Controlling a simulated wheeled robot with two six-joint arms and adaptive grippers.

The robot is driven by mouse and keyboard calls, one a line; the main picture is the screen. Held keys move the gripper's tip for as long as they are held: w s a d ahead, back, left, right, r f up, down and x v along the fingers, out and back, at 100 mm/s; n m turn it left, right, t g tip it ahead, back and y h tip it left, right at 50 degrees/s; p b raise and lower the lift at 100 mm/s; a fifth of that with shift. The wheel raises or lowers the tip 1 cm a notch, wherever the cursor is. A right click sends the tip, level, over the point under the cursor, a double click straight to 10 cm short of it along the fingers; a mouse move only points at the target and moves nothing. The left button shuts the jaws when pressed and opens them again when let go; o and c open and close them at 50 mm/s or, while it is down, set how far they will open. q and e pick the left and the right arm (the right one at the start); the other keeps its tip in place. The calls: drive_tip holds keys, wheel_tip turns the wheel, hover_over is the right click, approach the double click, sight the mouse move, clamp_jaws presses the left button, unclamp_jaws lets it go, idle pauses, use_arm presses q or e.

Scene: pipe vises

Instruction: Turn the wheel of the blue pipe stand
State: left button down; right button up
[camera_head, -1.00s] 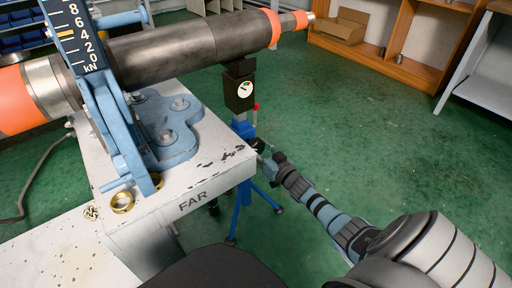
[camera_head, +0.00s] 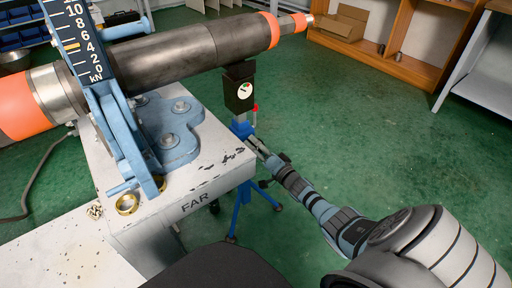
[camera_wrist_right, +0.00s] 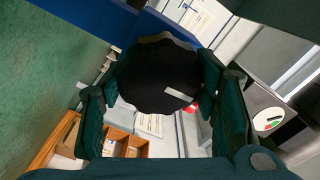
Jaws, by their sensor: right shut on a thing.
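The blue pipe stand (camera_head: 240,130) stands on the floor beyond the right corner of the white bench. Its black head (camera_head: 239,88) with a round dial is under the dark pipe (camera_head: 190,55). In the right wrist view, the black wheel (camera_wrist_right: 158,75) has a pale mark on its face and sits between the fingers. My right gripper (camera_head: 258,146) is at the stand's blue collar; it also shows in the wrist view (camera_wrist_right: 155,110), shut on the wheel. In the head view the gripper hides most of the wheel. My left gripper is out of view.
The white bench (camera_head: 222,160) marked FAR carries a pale-blue vise (camera_head: 172,150) with a kN scale (camera_head: 80,40). A brass ring (camera_head: 127,204) lies near its front edge. Shelves (camera_head: 400,45) stand at the back. The green floor right of my arm is clear.

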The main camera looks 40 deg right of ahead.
drive_tip(key=m, duration=0.7)
drive_tip(key=shift+f+p, duration=0.15)
drive_tip(key=shift+p, duration=0.15)
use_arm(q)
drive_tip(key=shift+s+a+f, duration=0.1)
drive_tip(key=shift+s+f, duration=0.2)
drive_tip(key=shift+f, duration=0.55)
use_arm(e)
drive_tip(key=shift+m, duration=1.6)
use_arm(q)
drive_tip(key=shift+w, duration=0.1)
use_arm(e)
drive_tip(key=o, duration=1.2)
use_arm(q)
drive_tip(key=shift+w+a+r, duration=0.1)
use_arm(e)
drive_tip(key=shift+s, duration=0.1)
drive_tip(key=s, duration=1.2)
drive_tip(key=shift+a, duration=0.2)
